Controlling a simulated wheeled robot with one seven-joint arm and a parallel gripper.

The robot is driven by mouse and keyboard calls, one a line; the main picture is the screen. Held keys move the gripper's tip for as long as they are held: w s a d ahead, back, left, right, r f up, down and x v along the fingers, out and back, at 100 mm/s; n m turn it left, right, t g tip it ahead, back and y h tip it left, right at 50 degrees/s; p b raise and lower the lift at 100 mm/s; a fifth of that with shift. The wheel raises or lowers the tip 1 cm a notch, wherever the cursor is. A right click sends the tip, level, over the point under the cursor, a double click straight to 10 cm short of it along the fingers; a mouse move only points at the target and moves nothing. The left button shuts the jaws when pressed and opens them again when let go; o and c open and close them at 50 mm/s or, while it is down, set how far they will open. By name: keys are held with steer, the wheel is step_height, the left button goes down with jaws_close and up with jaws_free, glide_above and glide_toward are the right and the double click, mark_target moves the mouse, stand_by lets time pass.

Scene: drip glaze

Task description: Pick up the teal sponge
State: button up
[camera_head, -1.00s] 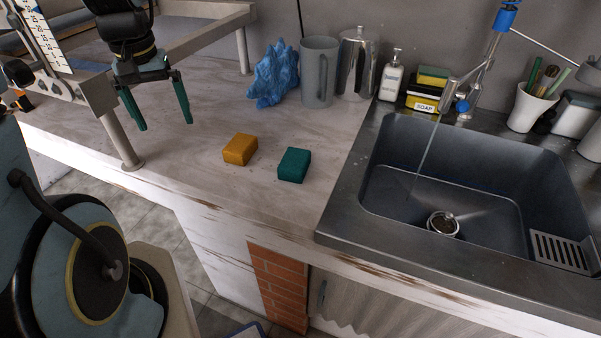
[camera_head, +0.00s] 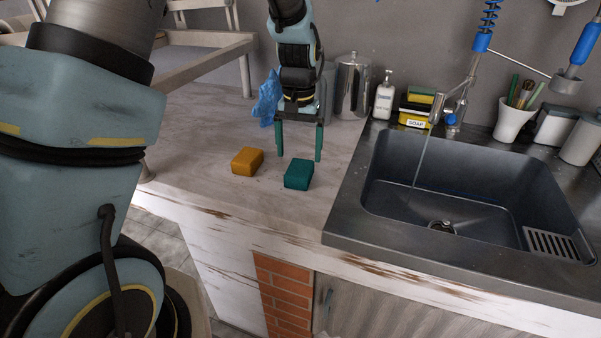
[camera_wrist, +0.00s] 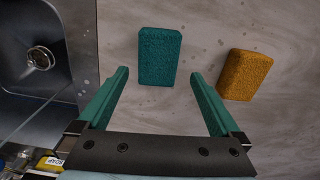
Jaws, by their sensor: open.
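The teal sponge (camera_head: 298,174) lies flat on the counter, just left of the sink. In the wrist view the teal sponge (camera_wrist: 159,56) is ahead of the fingertips and roughly centred between them. My gripper (camera_head: 299,155) is open and empty, its two green fingers pointing down behind the sponge as the head camera sees it. In the wrist view my gripper (camera_wrist: 159,74) has its fingers spread wider than the sponge. It does not appear to touch the sponge; its exact height above the counter is hard to tell.
An orange sponge (camera_head: 247,161) lies left of the teal one, close to it; it also shows in the wrist view (camera_wrist: 245,74). The sink (camera_head: 465,190) is to the right. A blue crumpled object (camera_head: 267,98) and a metal pitcher (camera_head: 353,86) stand behind my gripper.

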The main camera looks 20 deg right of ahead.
mark_target(300, 166)
steer(key=shift+s+d+f+p, duration=0.1)
steer(key=shift+f+p, duration=0.45)
steer(key=shift+f, duration=0.8)
steer(key=shift+d+f+p, duration=0.1)
steer(key=shift+f+p, duration=0.45)
steer(key=shift+f, duration=0.75)
steer(key=shift+c, duration=0.2)
steer(key=c, duration=1.2)
